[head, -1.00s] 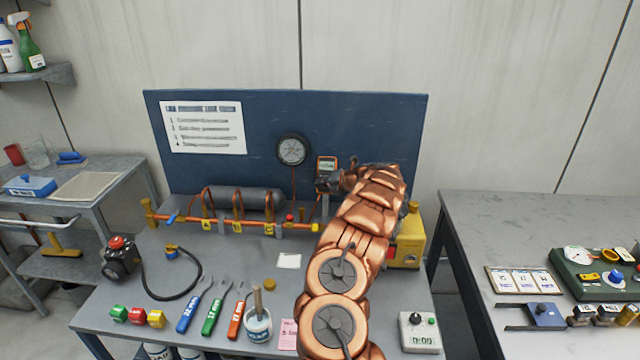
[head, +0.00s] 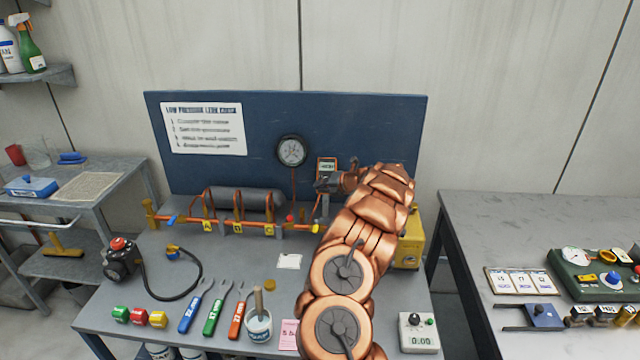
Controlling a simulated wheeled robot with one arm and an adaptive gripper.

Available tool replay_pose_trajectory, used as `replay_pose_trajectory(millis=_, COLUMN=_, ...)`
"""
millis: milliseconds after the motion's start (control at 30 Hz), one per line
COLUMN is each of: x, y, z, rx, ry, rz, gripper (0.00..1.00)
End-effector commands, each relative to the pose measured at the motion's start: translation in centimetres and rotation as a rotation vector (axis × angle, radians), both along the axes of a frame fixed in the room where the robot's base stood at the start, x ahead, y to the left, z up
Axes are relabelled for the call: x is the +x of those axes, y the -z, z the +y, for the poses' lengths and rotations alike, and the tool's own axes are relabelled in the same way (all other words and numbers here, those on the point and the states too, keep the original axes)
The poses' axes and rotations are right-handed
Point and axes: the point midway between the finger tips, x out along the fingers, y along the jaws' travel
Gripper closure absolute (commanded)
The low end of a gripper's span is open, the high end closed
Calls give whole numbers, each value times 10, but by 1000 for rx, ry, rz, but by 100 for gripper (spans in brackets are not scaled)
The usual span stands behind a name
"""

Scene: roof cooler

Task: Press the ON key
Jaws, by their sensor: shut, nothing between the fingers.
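An orange handheld meter (head: 327,165) with a pale display is mounted low on the blue backboard, right of the round gauge. My gripper (head: 321,184) is shut and empty, just in front of the meter's lower part. It covers the area below the display, so any keys there are hidden. I cannot tell whether the fingertips touch the meter. No ON label is readable in this view. My copper-coloured arm reaches up from the front of the bench to it.
An orange pipe manifold (head: 230,227) with valves runs left of my gripper. A yellow container (head: 409,250) stands right behind my arm. A grey timer box (head: 419,333) is at the front right. Tools, a brush pot (head: 258,328) and coloured blocks line the front.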

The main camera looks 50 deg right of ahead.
Motion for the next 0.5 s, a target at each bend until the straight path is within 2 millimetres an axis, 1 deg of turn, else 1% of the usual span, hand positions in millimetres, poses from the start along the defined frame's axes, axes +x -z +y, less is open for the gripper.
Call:
replay_pose_trajectory(millis=33, x=-2, y=-6, z=4, rx=2, ry=0, rz=-4, gripper=100)
replay_pose_trajectory(millis=100, x=-5, y=-9, z=7, rx=-1, ry=0, rz=-5, gripper=100)
replay_pose_trajectory(millis=300, x=-14, y=-15, z=18, rx=2, ry=2, rz=-3, gripper=100)
replay_pose_trajectory(millis=500, x=-18, y=-18, z=23, rx=-3, ry=-1, rz=-3, gripper=100)
